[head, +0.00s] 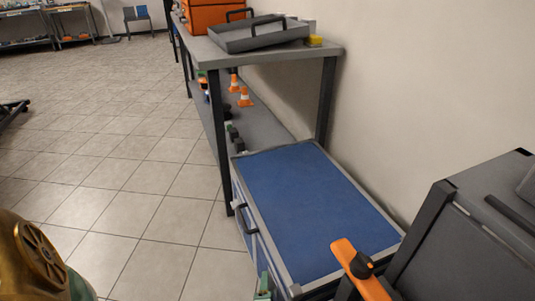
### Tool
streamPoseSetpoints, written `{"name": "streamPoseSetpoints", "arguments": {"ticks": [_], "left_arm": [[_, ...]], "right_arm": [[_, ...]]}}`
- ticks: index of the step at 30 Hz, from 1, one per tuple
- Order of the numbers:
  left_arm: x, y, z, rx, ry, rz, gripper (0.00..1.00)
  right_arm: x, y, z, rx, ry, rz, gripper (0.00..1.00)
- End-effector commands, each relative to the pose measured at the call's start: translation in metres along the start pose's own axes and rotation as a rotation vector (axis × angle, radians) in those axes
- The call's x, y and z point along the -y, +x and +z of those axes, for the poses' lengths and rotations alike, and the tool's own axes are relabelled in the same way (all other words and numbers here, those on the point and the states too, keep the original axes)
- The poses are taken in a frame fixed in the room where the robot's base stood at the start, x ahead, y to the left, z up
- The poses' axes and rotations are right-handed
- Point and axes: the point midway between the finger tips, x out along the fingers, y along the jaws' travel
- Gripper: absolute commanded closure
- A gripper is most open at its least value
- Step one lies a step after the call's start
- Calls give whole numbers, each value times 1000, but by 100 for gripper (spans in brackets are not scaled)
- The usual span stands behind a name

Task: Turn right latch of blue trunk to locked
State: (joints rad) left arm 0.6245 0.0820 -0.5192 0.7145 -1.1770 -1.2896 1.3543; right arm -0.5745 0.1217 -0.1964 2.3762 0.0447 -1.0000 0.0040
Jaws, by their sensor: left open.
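The blue trunk (310,200) has a blue top with grey edging. It stands low beside the end of the grey table, its front facing left. A dark handle (249,222) is on that front, with a small pale fitting (238,205) farther back. My left gripper (264,286) shows only as small greenish tips at the bottom edge, by the near end of the trunk's front. It is open. The right latch is not clear there, and I cannot tell whether the tips touch it. My right gripper is not in view.
The grey table (270,58) holds a grey tray (260,35), an orange case (215,14) and a yellow block (314,41). Orange cones (245,97) stand on its lower shelf. A dark case (470,240) and an orange bar (358,268) are at the near right.

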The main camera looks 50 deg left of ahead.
Motion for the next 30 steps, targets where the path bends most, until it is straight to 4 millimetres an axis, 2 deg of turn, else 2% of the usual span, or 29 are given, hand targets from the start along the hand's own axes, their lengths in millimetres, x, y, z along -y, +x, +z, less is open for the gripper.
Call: {"name": "streamPoseSetpoints", "arguments": {"ticks": [7,11,14,18,24,30], "left_arm": [[0,0,1,2,2,-1,38],[1,-8,1,1,1,0,38],[3,-25,0,1,0,-1,38],[4,-62,-1,1,-2,1,38],[3,-116,-1,1,-2,0,38],[0,-151,-1,0,0,1,38]], "right_arm": [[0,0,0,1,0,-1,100],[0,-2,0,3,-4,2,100],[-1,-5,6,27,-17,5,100],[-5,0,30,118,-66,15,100],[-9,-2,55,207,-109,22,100],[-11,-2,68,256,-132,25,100]]}}
